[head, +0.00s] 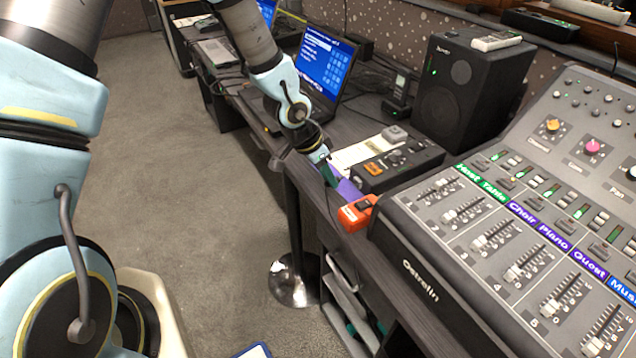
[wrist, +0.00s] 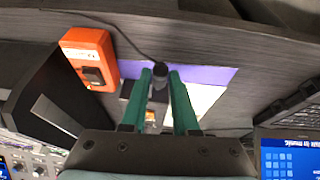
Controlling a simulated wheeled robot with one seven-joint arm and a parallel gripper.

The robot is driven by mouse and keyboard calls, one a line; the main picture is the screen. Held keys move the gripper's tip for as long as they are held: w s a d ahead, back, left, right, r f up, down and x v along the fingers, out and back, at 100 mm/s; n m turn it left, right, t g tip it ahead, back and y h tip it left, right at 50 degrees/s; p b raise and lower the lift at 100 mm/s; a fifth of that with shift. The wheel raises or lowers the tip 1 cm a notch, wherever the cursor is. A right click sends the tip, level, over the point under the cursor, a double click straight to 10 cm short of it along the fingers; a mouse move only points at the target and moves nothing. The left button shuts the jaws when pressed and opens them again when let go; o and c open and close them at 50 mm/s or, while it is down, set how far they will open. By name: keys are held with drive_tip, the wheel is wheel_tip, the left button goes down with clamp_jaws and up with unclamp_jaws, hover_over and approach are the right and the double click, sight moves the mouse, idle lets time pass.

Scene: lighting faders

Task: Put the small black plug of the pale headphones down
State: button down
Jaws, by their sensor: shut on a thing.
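My gripper (wrist: 160,76) is shut on the small black plug (wrist: 160,69), which sits between the tips of its two green fingers in the wrist view. A thin dark cable runs from the plug up and left across the dark desk. In the head view my gripper (head: 328,174) is low over the desk's front edge, beside a purple strip (head: 348,189); the plug cannot be made out there. Whether the plug touches the surface, I cannot tell. I cannot make out the pale headphones in either view.
An orange box with a black switch (head: 355,212) lies close to my gripper, by the large mixing console (head: 420,266). A small black unit (head: 400,164), pale paper (head: 362,152), a laptop (head: 325,62) and a speaker (head: 462,92) stand around. The purple strip is mostly bare.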

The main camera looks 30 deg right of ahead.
wheel_tip(320, 180, up, 7)
drive_tip(key=b, duration=0.2)
hover_over(316, 178)
drive_tip(key=a, duration=0.1)
wheel_tip(316, 178, down, 10)
drive_tip(key=shift+a+r, duration=0.1)
drive_tip(key=shift+a, duration=0.05)
drive_tip(key=shift+b, duration=0.3)
drive_tip(key=shift+f+b, duration=0.3)
drive_tip(key=shift+f, duration=0.1)
drive_tip(key=c, duration=0.7)
unclamp_jaws()
drive_tip(key=shift+r, duration=0.1)
